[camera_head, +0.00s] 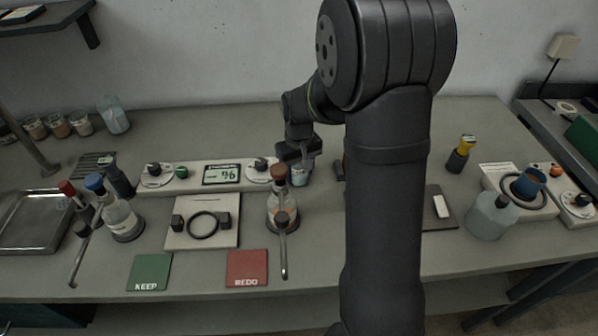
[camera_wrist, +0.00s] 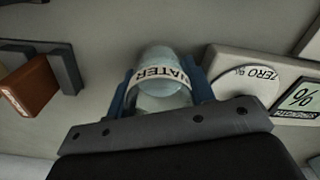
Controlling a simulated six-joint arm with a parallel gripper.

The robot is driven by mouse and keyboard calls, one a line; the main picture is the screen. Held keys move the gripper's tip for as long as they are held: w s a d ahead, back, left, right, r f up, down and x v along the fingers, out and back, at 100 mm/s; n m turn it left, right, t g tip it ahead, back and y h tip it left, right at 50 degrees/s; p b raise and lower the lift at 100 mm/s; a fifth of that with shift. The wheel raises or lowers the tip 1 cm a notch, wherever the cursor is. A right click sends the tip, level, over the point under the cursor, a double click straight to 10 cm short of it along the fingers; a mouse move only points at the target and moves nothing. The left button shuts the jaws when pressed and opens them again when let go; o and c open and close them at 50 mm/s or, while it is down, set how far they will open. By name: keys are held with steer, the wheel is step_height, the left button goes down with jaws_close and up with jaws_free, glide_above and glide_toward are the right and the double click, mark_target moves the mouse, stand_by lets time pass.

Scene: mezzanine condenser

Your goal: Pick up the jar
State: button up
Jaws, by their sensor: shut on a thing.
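A clear glass jar (camera_wrist: 163,62) with a pale band reading "WATER" sits between the two blue fingers of my gripper (camera_wrist: 160,92) in the wrist view. The fingers are closed against its sides. In the head view my gripper (camera_head: 297,158) points down behind my arm, and the jar (camera_head: 301,171) shows only as a small pale patch under it, beside the panel with the green display. I cannot tell whether its base touches the bench.
An orange-brown block in a dark holder (camera_wrist: 32,87) is left of the jar in the wrist view. The display panel (camera_head: 205,183) adjoins it on the other side. A stoppered flask (camera_head: 281,206) stands in front. Several jars (camera_head: 58,125) line the back left. A red REDO mat (camera_head: 247,268) lies in front.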

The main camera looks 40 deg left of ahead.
steer(key=shift+r, duration=0.2)
steer(key=shift+r, duration=0.8)
step_height(320, 180, up, 2)
steer(key=w+d+r, duration=0.4)
steer(key=d+r, duration=0.3)
steer(key=d, duration=0.3)
steer(key=shift+d, duration=0.4)
